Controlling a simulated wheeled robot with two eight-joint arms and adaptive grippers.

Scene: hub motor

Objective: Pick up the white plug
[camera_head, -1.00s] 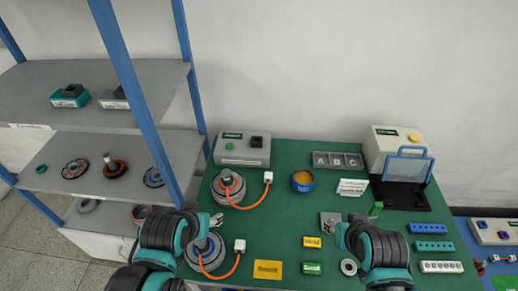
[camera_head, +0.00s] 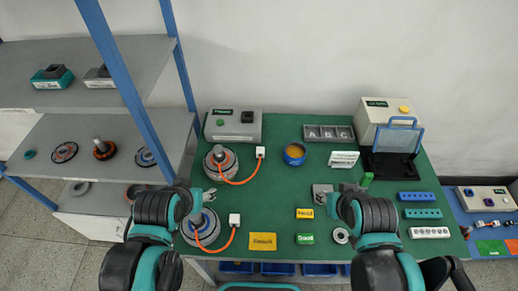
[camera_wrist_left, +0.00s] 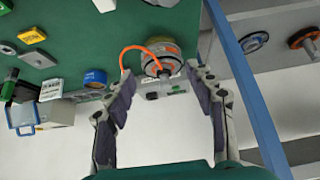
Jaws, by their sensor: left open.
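Two white plugs show on the green table in the head view. One white plug (camera_head: 260,152) ends the orange cable of the rear hub motor (camera_head: 221,161). The other white plug (camera_head: 234,219) ends the orange cable of the front hub motor (camera_head: 201,230). My left gripper (camera_head: 210,193) is open and empty, above the table's left side between the two motors. In the left wrist view the rear motor (camera_wrist_left: 162,60) appears between the open fingers; a fingertip is near its cable's end. A white plug (camera_wrist_left: 104,5) shows at that view's top edge. My right gripper (camera_head: 324,194) is over the table's middle right; its jaws are too small to read.
A grey shelf (camera_head: 90,135) with blue posts stands left of the table. A grey control box (camera_head: 233,125) is behind the rear motor. A blue tape roll (camera_head: 294,153), an ABC tray (camera_head: 328,133) and several coloured blocks lie to the right. Table between plugs and tape is clear.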

